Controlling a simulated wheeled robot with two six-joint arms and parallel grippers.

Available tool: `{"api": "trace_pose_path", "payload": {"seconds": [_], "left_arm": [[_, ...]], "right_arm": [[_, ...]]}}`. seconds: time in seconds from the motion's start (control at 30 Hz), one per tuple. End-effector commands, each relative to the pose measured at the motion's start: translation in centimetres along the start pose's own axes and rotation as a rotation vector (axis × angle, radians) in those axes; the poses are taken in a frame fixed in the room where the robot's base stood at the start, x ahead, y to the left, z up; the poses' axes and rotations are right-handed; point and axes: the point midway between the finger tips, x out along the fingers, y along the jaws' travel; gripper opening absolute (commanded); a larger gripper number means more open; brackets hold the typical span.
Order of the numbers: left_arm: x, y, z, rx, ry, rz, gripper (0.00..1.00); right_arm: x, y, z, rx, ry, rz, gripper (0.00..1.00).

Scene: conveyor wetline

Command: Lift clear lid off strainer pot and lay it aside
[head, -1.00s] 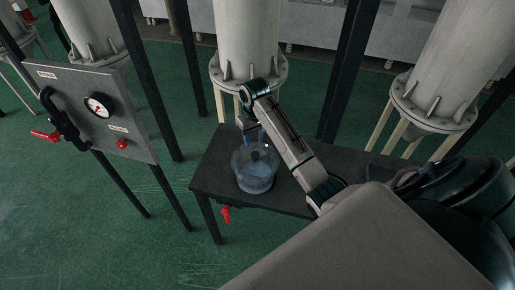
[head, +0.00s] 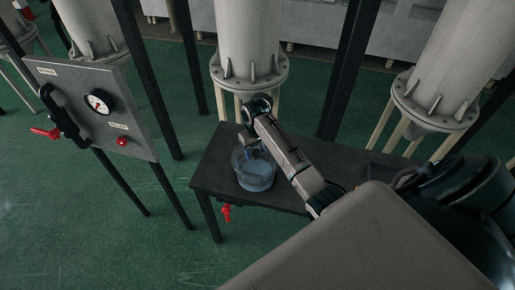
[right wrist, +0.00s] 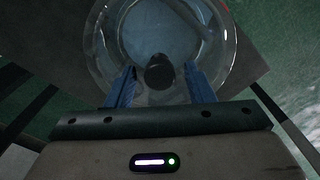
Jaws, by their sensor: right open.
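The clear strainer pot (head: 256,182) stands on the dark table, with bluish content showing through its wall. In the right wrist view its round clear rim and lid (right wrist: 103,45) fill the upper middle. A dark round knob (right wrist: 158,72) shows at the near side of the clear circle. My right gripper (head: 250,145) is over the pot, pointing down. Its two blue fingers (right wrist: 160,80) are open, one on each side of the knob, with gaps between. Whether the lid sits fully on the pot is hard to tell. My left gripper is not in view.
The dark table (head: 215,170) has bare room left and right of the pot. A red valve handle (head: 227,212) hangs at its front edge. A grey gauge panel (head: 90,110) stands at left. A large pale column (head: 248,40) rises behind the table.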

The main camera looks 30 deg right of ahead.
Motion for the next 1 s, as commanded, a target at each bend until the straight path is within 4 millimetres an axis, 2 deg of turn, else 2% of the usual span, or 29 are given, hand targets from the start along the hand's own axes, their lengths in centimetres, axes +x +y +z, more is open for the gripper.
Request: {"api": "trace_pose_path", "payload": {"seconds": [0.17, 0.3, 0.37, 1.0], "left_arm": [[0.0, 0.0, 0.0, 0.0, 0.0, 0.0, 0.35], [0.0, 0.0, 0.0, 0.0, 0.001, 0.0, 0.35], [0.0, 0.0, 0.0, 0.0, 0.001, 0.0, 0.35], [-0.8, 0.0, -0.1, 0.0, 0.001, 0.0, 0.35]], "right_arm": [[0.0, 0.0, 0.0, 0.0, 0.0, 0.0, 0.46], [0.0, 0.0, 0.0, 0.0, 0.0, 0.0, 0.19], [0.0, 0.0, 0.0, 0.0, 0.0, 0.0, 0.11], [-1.5, 0.0, 0.0, 0.0, 0.001, 0.0, 0.1]]}}
